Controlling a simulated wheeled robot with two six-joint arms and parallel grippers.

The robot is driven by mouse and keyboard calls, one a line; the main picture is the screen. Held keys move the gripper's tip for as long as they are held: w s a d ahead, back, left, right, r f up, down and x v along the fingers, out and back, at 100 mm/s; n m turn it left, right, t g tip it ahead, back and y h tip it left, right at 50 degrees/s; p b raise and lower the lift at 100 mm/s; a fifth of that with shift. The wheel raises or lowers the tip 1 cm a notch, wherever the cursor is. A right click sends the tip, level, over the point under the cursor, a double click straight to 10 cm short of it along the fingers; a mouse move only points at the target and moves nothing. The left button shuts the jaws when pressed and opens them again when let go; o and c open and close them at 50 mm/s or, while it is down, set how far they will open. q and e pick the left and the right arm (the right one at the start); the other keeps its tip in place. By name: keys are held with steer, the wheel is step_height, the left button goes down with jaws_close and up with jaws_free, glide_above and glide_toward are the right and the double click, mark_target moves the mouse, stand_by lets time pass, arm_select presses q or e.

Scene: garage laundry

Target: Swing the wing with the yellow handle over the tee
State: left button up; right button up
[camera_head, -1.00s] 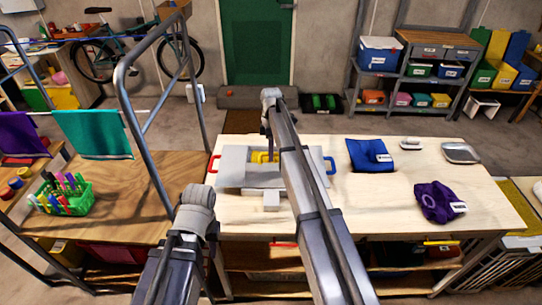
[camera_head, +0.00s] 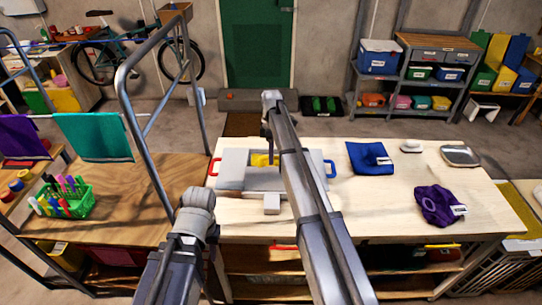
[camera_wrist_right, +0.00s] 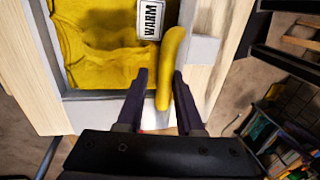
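The grey folding board (camera_head: 232,170) lies on the pale table, with a red handle (camera_head: 212,167) at its left and a blue handle (camera_head: 331,168) at its right. The yellow tee (camera_head: 260,160) lies in its middle, partly hidden by my right arm. In the right wrist view the tee (camera_wrist_right: 92,45) shows a white "WARM" label, and the yellow handle (camera_wrist_right: 172,62) stands beside it at the grey panel's edge. My right gripper (camera_wrist_right: 161,82) is open, with the handle's near end between its fingers. Contact is unclear. My left arm shows, but its gripper does not.
A blue folded cloth (camera_head: 368,158), a purple cloth (camera_head: 436,205) and a metal tray (camera_head: 460,155) lie on the table to the right. A metal rail (camera_head: 128,110) rises at the left.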

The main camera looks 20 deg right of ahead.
steer(key=p+v, duration=0.7)
steer(key=shift+r, duration=0.3)
steer(key=s+a+f+m+b, duration=0.2)
steer(key=s+a, duration=0.3)
steer(key=s, duration=0.6)
steer(key=s+a+f+m+t+h+b, duration=0.1)
steer(key=s+a+f+m+b, duration=0.2)
steer(key=s, duration=0.9)
steer(key=s+a+f+m+t+b, duration=0.1)
steer(key=s+a+f+m+b, duration=0.2)
steer(key=s, duration=0.9)
steer(key=a+f+m, duration=0.1)
steer(key=a+m, duration=0.2)
steer(key=a, duration=0.2)
steer(key=shift+s+h, duration=0.25)
steer(key=shift+h, duration=0.15)
steer(key=shift+a, duration=0.1)
